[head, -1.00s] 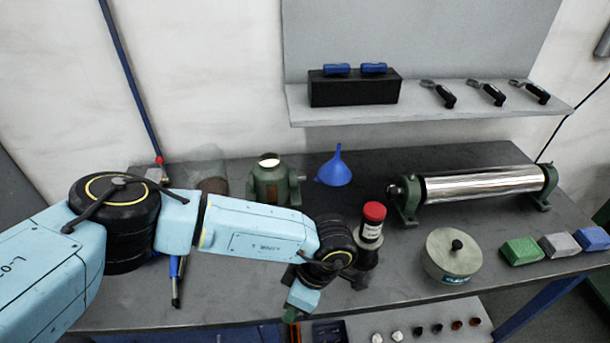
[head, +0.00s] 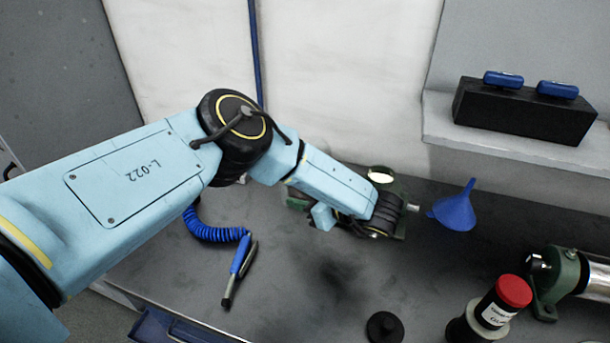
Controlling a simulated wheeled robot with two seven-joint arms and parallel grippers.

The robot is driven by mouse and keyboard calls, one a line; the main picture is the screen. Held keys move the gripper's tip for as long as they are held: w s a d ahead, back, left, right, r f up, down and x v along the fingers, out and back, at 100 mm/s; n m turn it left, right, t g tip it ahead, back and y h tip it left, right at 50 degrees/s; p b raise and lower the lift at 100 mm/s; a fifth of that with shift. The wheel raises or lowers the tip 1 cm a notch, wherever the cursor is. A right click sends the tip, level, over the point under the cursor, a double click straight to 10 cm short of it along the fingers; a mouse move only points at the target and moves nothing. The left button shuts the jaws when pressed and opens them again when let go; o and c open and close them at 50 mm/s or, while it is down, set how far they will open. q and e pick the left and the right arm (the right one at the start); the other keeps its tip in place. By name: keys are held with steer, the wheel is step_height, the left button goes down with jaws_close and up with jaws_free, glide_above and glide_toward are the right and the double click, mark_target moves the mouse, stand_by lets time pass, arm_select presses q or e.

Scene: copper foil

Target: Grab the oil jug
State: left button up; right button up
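No oil jug can be clearly made out in the head view now; the area behind my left forearm and wrist is hidden. My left arm reaches from the left across the bench. My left gripper (head: 298,202) is small and partly hidden by my own wrist, with a green part showing beside a light blue block. It is just in front of and left of a green cast body with a pale round top (head: 384,179). Whether its fingers are open or shut does not show. My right gripper is out of view.
A blue funnel (head: 455,207) stands right of the green body. A red-capped bottle (head: 497,312), a black round piece (head: 385,327) and a roller (head: 597,280) are nearer right. A blue-handled tool (head: 240,268) with a coiled hose lies at left. A shelf (head: 445,128) juts out above.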

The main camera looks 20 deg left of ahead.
mark_target(287, 194)
arm_select(q)
steer(key=shift+w+a+f, duration=0.2)
steer(key=shift+a+f, duration=0.05)
steer(key=shift+a, duration=0.3)
steer(key=shift+w+a+f, duration=0.1)
steer(key=shift+a+f, duration=0.05)
steer(key=shift+a, duration=0.05)
steer(key=x, duration=0.4)
steer(key=shift+a+f, duration=0.1)
steer(key=shift+w+a+f, duration=0.2)
steer(key=shift+a, duration=0.25)
steer(key=shift+c, duration=0.5)
jaws_close()
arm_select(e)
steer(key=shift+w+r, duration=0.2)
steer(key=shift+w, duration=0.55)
